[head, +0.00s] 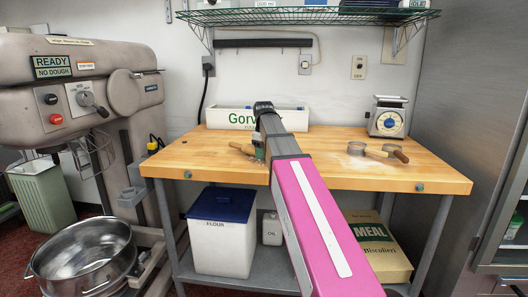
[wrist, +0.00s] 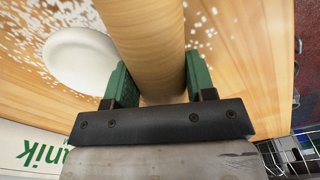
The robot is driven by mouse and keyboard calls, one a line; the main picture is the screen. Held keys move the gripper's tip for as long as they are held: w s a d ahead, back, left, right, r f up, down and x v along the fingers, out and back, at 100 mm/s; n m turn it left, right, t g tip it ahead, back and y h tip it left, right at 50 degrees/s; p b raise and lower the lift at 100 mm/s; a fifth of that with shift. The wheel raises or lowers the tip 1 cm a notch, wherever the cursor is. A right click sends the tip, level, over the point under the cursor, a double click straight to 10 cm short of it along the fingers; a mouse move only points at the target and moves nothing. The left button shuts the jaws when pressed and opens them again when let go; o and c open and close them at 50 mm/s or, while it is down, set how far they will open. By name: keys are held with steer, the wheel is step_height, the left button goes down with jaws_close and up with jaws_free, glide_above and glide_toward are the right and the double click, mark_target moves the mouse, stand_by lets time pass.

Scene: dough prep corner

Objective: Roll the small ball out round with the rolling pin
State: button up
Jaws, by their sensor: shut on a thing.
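The wooden rolling pin (wrist: 148,45) runs between the green fingers of my gripper (wrist: 157,68) in the wrist view, and they are shut on it. In the head view the pin (head: 241,148) shows partly beside my gripper (head: 260,152), low over the wooden table. A smooth, pale, rounded piece of dough (wrist: 80,57) lies just left of the pin in the wrist view. Its right edge appears close to the pin; I cannot tell whether they touch. Its thickness is hard to judge from above. I cannot make out the dough in the head view.
White flour specks lie on the wooden table (head: 190,158). A white lettered box (head: 225,117) stands at the back. A scale (head: 387,117) and a wooden-handled tool (head: 375,152) are on the right. A wire shelf (head: 310,17) hangs above. A mixer (head: 85,90) stands left.

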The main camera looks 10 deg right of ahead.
steer(key=shift+f, duration=0.3)
steer(key=o, duration=1.3)
steer(key=shift+o, duration=0.2)
steer(key=shift+r, duration=3.5)
